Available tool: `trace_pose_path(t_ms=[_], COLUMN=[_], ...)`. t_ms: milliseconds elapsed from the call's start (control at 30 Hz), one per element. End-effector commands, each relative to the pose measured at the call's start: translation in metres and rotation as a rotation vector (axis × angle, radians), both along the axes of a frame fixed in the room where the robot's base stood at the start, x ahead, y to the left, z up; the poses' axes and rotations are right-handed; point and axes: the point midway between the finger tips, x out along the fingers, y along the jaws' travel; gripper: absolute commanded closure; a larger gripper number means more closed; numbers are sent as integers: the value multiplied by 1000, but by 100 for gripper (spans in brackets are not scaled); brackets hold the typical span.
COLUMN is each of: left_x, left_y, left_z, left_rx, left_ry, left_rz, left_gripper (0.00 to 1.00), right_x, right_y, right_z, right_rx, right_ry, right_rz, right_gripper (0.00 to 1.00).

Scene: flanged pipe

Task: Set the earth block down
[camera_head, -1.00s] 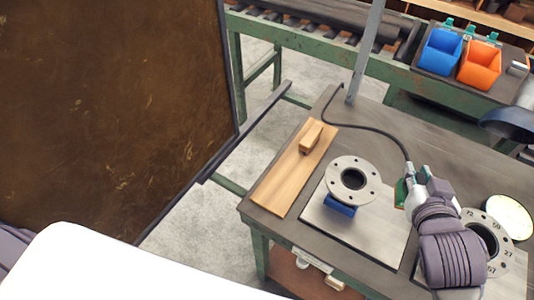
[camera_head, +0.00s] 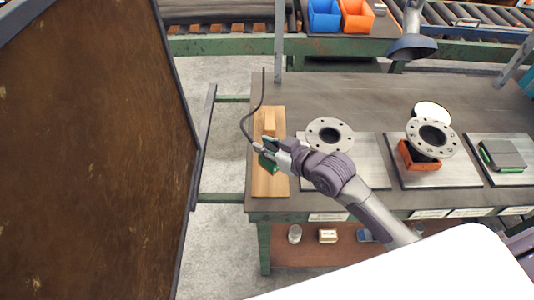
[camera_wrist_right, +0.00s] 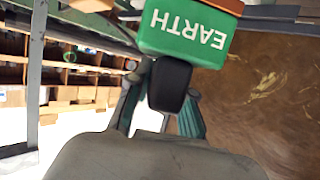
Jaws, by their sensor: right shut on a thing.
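The green earth block (camera_head: 270,165) is in my right gripper (camera_head: 270,152), over the wooden board (camera_head: 270,186) at the left end of the table. The right wrist view shows the block (camera_wrist_right: 185,38) up close, its white word EARTH upside down, with the gripper shut on it. A dark cable (camera_head: 246,118) runs from near the block up towards the post. In the head view I cannot tell whether the block touches the board. My left gripper is not in view.
A small wooden piece (camera_head: 269,121) stands on the board's far part. To the right are a flange (camera_head: 329,134) on a metal plate, a tilted flange (camera_head: 433,138) on an orange block, and a green-edged grey block (camera_head: 502,155). A brown panel (camera_head: 95,160) stands on the left.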

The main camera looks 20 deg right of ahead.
Motion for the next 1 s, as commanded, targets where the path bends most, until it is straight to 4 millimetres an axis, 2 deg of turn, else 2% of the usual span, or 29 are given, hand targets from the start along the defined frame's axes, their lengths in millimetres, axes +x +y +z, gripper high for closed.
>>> trace_pose_path(t_ms=[500, 933, 967, 1000], left_x=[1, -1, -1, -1], left_y=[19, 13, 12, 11], left_z=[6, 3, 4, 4], left_rx=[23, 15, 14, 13], left_ry=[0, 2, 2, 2], left_rz=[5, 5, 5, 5], left_gripper=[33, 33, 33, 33], right_x=[0, 0, 0, -1], right_y=[0, 1, 1, 1], right_z=[-56, -63, -64, -64], right_rx=[3, 2, 1, 1], right_ry=[-5, -7, -2, -2], right_rz=[-1, -1, -1, -1], right_gripper=[100, 100, 74, 67])
